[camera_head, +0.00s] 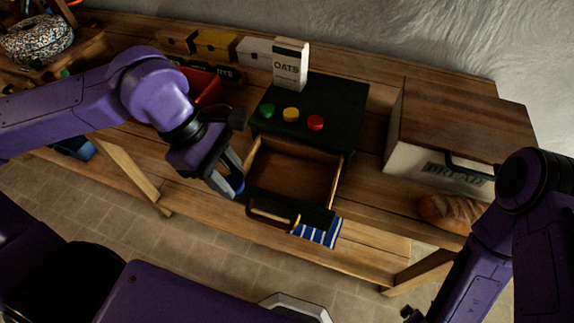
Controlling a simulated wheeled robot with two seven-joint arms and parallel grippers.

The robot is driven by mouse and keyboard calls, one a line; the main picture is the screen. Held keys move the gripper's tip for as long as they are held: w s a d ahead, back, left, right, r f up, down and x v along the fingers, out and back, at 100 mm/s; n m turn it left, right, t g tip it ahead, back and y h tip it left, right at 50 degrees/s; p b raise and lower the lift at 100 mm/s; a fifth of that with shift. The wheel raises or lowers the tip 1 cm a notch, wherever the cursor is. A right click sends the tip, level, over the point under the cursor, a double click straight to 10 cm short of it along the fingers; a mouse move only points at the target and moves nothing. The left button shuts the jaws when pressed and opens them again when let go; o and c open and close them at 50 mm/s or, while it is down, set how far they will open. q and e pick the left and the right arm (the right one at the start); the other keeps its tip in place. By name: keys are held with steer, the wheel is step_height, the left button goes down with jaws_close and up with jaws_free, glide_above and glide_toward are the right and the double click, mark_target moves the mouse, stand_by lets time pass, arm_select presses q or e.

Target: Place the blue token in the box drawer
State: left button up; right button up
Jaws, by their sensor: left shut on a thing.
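A dark green box (337,92) stands on the wooden bench, with its drawer (295,173) pulled open toward me. The drawer's inside looks bare. Green (267,110), yellow (291,114) and red (316,123) tokens sit on the box top. My left gripper (232,186) is shut on the blue token (238,188), just left of the open drawer near its front corner. The fingers partly hide the token. My right arm shows at the lower right; its gripper is out of view.
A white oats carton (290,66) stands behind the box. A bread bin (440,135) and a loaf (450,212) are to the right. A striped blue cloth (318,232) hangs by the drawer front. A red container (205,88) is behind my left arm.

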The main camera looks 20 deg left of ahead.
arm_select(q)
glide_toward(288, 189)
steer(key=shift+s+d+f, duration=0.45)
steer(key=shift+d+f, duration=0.1)
steer(key=shift+d, duration=0.2)
steer(key=shift+w+d+f, duration=0.3)
steer(key=shift+w+f, duration=0.05)
steer(key=shift+f, duration=0.2)
steer(key=f, duration=0.3)
steer(key=shift+w+d+f, duration=0.15)
steer(key=shift+w+f, duration=0.05)
steer(key=shift+f, duration=0.05)
